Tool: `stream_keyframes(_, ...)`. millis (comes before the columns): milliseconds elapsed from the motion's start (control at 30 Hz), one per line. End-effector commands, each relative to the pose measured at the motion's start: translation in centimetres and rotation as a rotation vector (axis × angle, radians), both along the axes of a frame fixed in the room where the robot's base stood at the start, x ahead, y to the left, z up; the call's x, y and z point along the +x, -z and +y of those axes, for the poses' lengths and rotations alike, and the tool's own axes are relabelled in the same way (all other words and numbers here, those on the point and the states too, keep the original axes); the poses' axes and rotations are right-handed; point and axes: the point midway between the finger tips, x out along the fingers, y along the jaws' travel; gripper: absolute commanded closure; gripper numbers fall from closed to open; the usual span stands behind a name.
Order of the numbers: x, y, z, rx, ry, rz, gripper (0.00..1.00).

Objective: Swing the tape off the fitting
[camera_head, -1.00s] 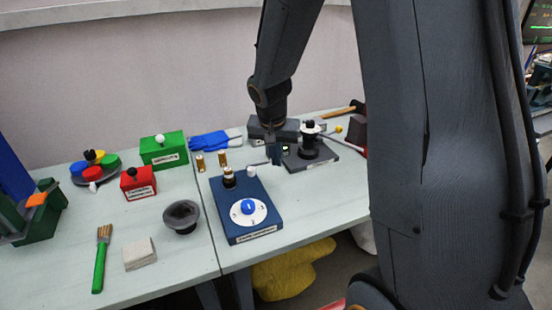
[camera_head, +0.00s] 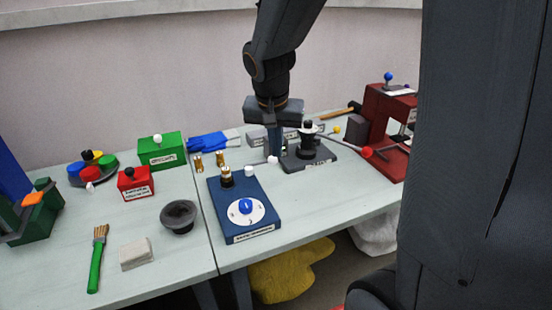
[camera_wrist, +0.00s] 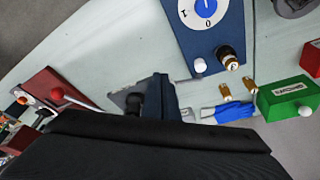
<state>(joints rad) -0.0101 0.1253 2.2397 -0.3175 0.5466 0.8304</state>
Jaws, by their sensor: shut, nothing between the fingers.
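A dark fixture (camera_head: 310,157) stands on the bench in the head view, a black upright post with a white band near its top on a labelled flat base. Which part is the tape or the fitting, I cannot tell. My gripper (camera_head: 275,154) points down just left of the post, its fingers shut and empty. In the wrist view my gripper (camera_wrist: 163,98) hides part of the fixture (camera_wrist: 131,101).
A blue dial box (camera_head: 243,209) with a black-and-brass fitting and white knob is in front. Brass pieces (camera_head: 198,164), a blue glove (camera_head: 208,142) and a green box (camera_head: 161,151) lie left. A red press (camera_head: 385,130) and red-ended rod (camera_head: 367,151) are right.

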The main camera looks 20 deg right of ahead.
Motion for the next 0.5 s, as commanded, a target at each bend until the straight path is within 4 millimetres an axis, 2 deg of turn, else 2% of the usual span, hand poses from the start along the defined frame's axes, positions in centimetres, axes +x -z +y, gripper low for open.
stream_keyframes(200, -0.7, -2.5, 0.2, 0.000, 0.000, -0.001, 1.00)
stream_keyframes(500, -1.0, -3.2, 0.3, 0.001, 0.000, 0.002, 1.00)
